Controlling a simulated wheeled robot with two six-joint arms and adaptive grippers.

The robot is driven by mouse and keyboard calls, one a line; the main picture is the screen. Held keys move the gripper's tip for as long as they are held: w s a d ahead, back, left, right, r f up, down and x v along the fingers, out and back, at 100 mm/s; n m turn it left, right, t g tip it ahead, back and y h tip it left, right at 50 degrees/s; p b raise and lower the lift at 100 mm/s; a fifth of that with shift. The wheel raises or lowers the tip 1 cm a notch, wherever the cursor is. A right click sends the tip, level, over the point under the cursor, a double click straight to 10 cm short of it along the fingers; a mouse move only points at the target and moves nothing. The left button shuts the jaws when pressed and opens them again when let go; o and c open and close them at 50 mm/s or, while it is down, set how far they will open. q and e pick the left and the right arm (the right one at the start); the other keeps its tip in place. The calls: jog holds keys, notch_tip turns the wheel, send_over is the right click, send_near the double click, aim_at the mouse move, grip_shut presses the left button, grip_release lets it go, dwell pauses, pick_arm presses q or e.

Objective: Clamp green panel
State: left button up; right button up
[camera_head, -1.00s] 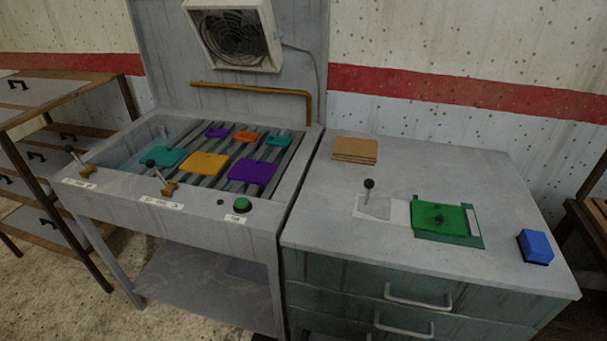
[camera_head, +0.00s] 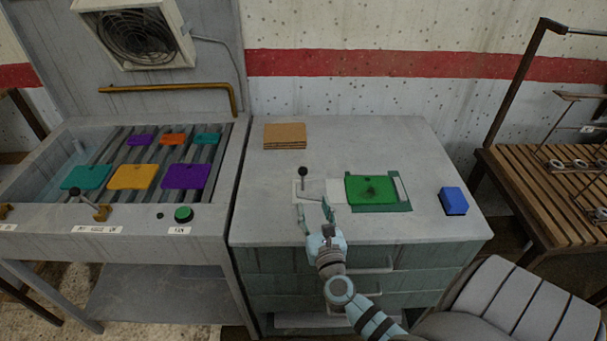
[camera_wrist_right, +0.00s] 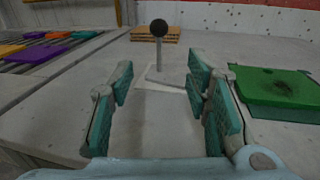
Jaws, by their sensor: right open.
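The green panel (camera_head: 372,189) lies flat in a darker green fixture (camera_head: 397,207) on the grey cabinet top, with a dark smudge in its middle. It also shows at the right of the right wrist view (camera_wrist_right: 272,88). A lever with a black ball knob (camera_head: 303,172) stands upright on a pale plate left of the panel. My right gripper (camera_head: 314,209) is open and empty, just in front of the lever. In the right wrist view the lever (camera_wrist_right: 159,40) stands beyond and between the open fingers (camera_wrist_right: 158,95), apart from them. My left gripper is not in view.
Brown square sheets (camera_head: 285,135) lie at the back left of the cabinet top. A blue block (camera_head: 453,200) sits at its right. A roller table (camera_head: 218,160) with coloured panels stands left, a wooden slatted bench (camera_head: 540,185) right.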

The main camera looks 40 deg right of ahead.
aim_at(303, 177)
jog(key=b+x, duration=0.1)
jog(key=x, duration=1.2)
jog(key=shift+b, duration=0.3)
grip_shut()
